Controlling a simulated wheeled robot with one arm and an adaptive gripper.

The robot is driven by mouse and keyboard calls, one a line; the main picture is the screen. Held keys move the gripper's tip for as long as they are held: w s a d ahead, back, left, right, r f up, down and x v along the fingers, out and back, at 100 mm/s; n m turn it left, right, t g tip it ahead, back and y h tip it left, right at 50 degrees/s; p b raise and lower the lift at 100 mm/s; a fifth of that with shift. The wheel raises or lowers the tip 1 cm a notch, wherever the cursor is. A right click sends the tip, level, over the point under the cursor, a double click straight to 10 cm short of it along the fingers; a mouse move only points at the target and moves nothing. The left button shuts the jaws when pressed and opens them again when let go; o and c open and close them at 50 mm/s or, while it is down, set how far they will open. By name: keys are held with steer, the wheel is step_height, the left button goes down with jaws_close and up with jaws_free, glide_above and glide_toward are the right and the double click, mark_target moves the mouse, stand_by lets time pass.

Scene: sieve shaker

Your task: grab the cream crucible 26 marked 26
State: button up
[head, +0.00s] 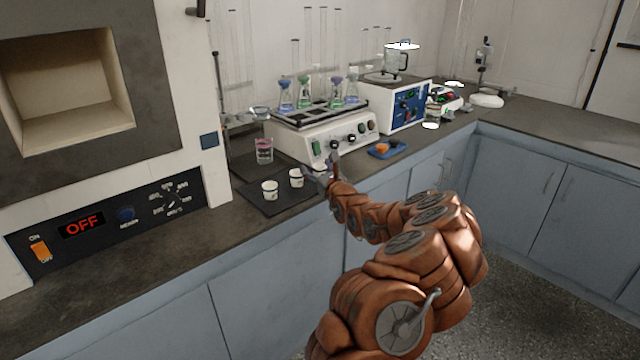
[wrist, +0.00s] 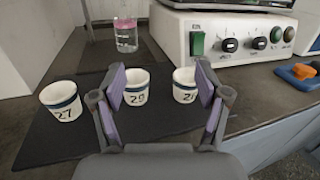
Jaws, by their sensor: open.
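Three small cream crucibles with dark bands stand upright on a black mat (wrist: 50,138). In the wrist view, the right crucible (wrist: 184,88) seems marked 26, though my right finger partly covers it. The middle crucible (wrist: 135,90) reads like 28 or 29, and the left crucible (wrist: 62,102) reads 27. My gripper (wrist: 160,88) is open and empty, its fingers spread before the middle and right crucibles. In the head view my gripper (head: 318,178) is just right of two visible crucibles (head: 270,191) (head: 296,178); the third is hidden there.
A white shaker (head: 325,138) with flasks on top stands close behind the mat. A blue tray (head: 387,149) with an orange item lies to the right. A furnace (head: 100,100) stands at left.

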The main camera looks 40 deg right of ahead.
mark_target(322, 170)
steer(key=shift+m+g+h, duration=0.6)
steer(key=shift+m+h, duration=0.2)
steer(key=shift+m, duration=0.1)
steer(key=d+f, duration=0.1)
steer(key=s+d+f, duration=0.2)
steer(key=f, duration=0.1)
steer(key=shift+d, duration=0.3)
steer(key=shift+d+f, duration=0.25)
steer(key=shift+d, duration=0.05)
steer(key=shift+x, duration=1.15)
steer(key=shift+w+d+f, duration=0.1)
steer(key=shift+w, duration=0.6)
steer(key=shift+w+d+f, duration=0.1)
steer(key=shift+w, duration=0.55)
steer(key=shift+x, duration=1.25)
steer(key=shift+a+r, duration=0.1)
steer(key=shift+r, duration=0.05)
steer(key=shift+c, duration=0.4)
steer(key=c, duration=1.2)
